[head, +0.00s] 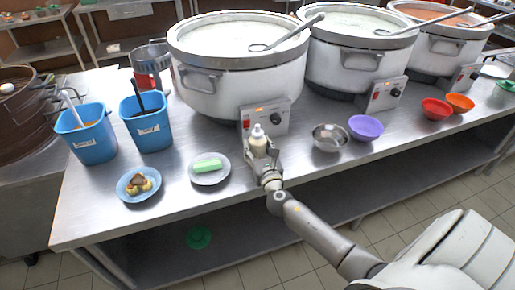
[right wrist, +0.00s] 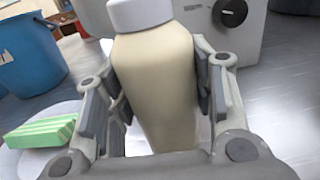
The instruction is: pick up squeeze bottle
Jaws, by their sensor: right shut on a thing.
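The squeeze bottle (head: 258,138) is cream-coloured with a white cap and stands upright in front of the first stockpot in the head view. My right gripper (head: 262,156) is shut on it. In the right wrist view the bottle (right wrist: 155,85) fills the middle, with the finger pads of my right gripper (right wrist: 158,100) against its two sides. The bottle's base is hidden behind the gripper, so I cannot tell if it touches the counter. My left gripper is not in view.
A plate (head: 225,178) with a green-and-white block (head: 208,166) lies just left of the bottle. A metal bowl (head: 331,138) and a purple bowl (head: 366,128) stand to its right. Stockpots (head: 240,85) line the back; blue bins (head: 93,142) stand left. The counter's front strip is clear.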

